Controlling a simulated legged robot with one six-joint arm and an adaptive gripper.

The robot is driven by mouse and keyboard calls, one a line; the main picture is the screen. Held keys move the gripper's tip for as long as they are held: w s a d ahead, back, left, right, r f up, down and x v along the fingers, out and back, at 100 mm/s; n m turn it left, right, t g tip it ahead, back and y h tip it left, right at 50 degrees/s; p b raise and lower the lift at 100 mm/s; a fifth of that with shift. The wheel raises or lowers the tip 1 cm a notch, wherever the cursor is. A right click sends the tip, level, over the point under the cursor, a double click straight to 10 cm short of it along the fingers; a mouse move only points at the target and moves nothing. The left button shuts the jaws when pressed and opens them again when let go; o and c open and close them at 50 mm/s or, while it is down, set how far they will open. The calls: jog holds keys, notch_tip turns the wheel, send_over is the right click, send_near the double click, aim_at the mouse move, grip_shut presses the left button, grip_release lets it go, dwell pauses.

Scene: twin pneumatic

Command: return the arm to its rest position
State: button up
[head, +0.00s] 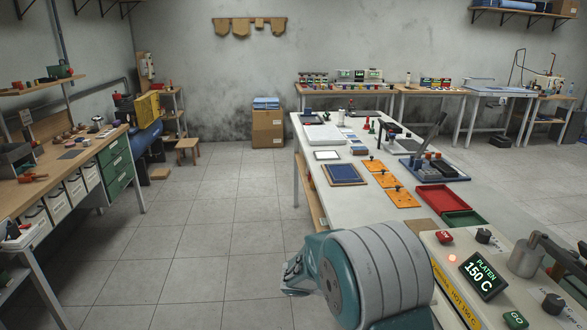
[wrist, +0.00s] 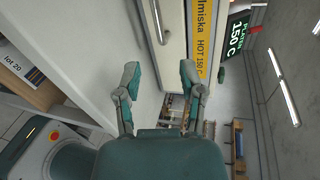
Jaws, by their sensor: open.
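My arm (head: 375,275) shows in the head view as a thick grey and teal link at the bottom centre, beside the front of the long white table. I cannot make out my gripper in the head view. In the wrist view, my gripper (wrist: 158,76) has its two teal and grey fingers spread apart, with nothing between them. Beyond the fingers are a pale surface and the side of the heated machine, seen turned on its side. The rest position itself is not marked in either view.
The platen machine (head: 455,262), its display reading 150 C, stands close to my arm's right; its yellow hot label (wrist: 200,42) shows in the wrist view. The white table (head: 335,205) carries orange plates (head: 388,180) and a red tray (head: 468,203). Floor (head: 200,230) left of it is clear.

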jog(key=s+a+r+m+t+y, duration=0.2)
jog(key=s+r+m+y, duration=0.2)
jog(key=s+m, duration=0.4)
jog(key=s+a+r+m+t+y, duration=0.1)
jog(key=s+a+r+m+y, duration=0.2)
jog(key=m, duration=1.2)
jog(key=s+a+r+m+t+y, duration=0.2)
jog(key=s+r+m+y, duration=0.3)
jog(key=s+m, duration=0.6)
jog(key=s+y, duration=0.2)
jog(key=shift+a+r+m+t+y, duration=0.15)
jog(key=shift+a+m+t+y, duration=0.15)
jog(key=shift+a+m+y, duration=0.1)
